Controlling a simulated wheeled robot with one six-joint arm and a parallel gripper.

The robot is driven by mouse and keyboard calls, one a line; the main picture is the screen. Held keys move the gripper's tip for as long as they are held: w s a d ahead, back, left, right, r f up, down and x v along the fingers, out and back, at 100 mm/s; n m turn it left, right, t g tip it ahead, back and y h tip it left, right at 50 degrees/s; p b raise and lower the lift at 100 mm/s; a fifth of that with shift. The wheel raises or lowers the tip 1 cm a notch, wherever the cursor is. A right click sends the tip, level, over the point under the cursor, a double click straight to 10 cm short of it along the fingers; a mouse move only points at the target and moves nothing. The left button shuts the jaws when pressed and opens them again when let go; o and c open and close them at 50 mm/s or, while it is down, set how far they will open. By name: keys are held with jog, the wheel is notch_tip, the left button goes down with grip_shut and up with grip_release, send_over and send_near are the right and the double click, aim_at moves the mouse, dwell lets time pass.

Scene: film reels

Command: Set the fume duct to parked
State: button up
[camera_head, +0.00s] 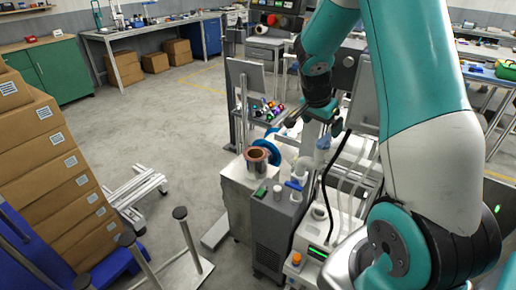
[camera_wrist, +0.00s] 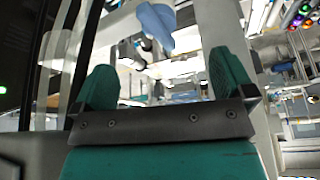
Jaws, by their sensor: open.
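My gripper (camera_head: 314,125) is open and empty, pointing down above the cluster of equipment at the centre of the head view. In the wrist view its two teal fingers (camera_wrist: 163,82) stand wide apart with nothing held between them. A pale duct-like piece with a blue-grey part (camera_head: 322,144) is just below the gripper; I cannot tell for certain that this is the fume duct. A similar blue-grey part (camera_wrist: 155,24) shows beyond the fingers in the wrist view, apart from them. The duct's full run and any parked mark are not clear, partly hidden by my arm.
Grey machines with a blue valve handle (camera_head: 294,185) and a black hose (camera_head: 327,175) crowd below. Stacked cardboard boxes (camera_head: 40,165) stand at left.

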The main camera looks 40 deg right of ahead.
jog(key=b+v, duration=0.1)
jog(key=v, duration=1)
jog(key=s+a+f+n+y+b, duration=0.1)
jog(key=s+a+n+y+b, duration=0.1)
jog(key=a+n, duration=0.4)
jog(key=s+a+f+n+t+y+b, duration=0.1)
jog(key=a+n, duration=0.6)
jog(key=a, duration=1)
jog(key=s+f+y+b, duration=0.1)
jog(key=s+y, duration=0.1)
jog(key=s, duration=0.1)
jog(key=shift+f+n+t+b, duration=0.25)
jog(key=shift+n+t+b, duration=0.05)
jog(key=shift+a, duration=0.15)
